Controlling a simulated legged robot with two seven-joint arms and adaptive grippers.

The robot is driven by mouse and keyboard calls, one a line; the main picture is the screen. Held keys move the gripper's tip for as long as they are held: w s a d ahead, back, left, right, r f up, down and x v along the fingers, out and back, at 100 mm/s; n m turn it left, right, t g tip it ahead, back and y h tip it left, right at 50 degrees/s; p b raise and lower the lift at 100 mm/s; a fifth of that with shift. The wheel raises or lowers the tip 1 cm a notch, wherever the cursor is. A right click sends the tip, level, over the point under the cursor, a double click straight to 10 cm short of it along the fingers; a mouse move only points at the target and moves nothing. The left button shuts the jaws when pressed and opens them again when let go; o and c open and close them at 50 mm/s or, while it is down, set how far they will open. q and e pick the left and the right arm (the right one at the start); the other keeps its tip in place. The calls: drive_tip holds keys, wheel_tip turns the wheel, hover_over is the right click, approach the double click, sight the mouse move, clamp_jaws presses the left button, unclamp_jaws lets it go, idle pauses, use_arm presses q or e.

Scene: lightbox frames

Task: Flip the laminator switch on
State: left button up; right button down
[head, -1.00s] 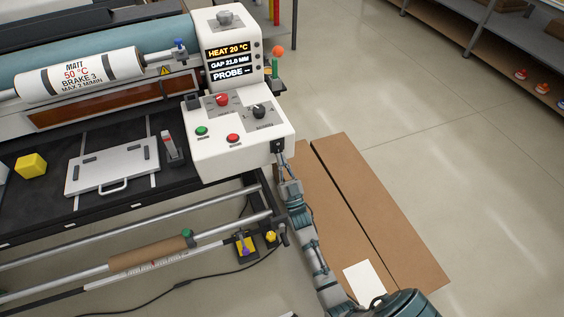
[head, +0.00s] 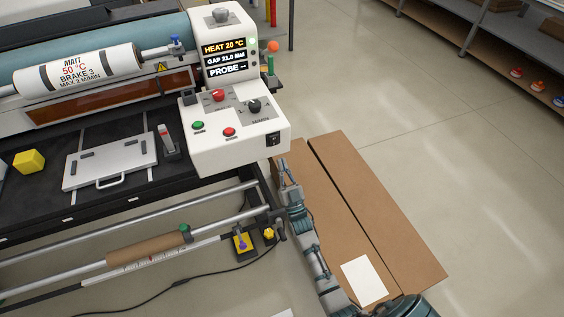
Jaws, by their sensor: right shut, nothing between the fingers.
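The laminator's white control box (head: 235,150) stands at upper middle. A black rocker switch (head: 273,139) sits on the right part of its front face, now unobstructed; its exact rocker position is too small to tell. The display (head: 225,57) above is lit and reads HEAT 20 °C, GAP 21.0 MM, PROBE --. A small lamp (head: 252,42) beside it looks pale green. My right gripper (head: 282,164) is shut and empty, just below and right of the switch, apart from it. My left gripper is out of view.
Green button (head: 198,125), red button (head: 229,132), red knob (head: 218,95) and black dial (head: 254,106) are on the box top. A plate with a handle (head: 110,162) and yellow cube (head: 29,161) lie left. Brown boards (head: 375,210) lie on the floor right.

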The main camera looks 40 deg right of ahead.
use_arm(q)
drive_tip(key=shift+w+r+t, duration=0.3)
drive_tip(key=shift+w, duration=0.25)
use_arm(e)
drive_tip(key=s+a+f, duration=0.1)
drive_tip(key=s+f, duration=0.4)
drive_tip(key=f, duration=0.2)
drive_tip(key=shift+a+f, duration=0.25)
drive_tip(key=shift+f, duration=0.1)
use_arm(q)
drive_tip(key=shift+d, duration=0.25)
use_arm(e)
drive_tip(key=shift+d, duration=0.2)
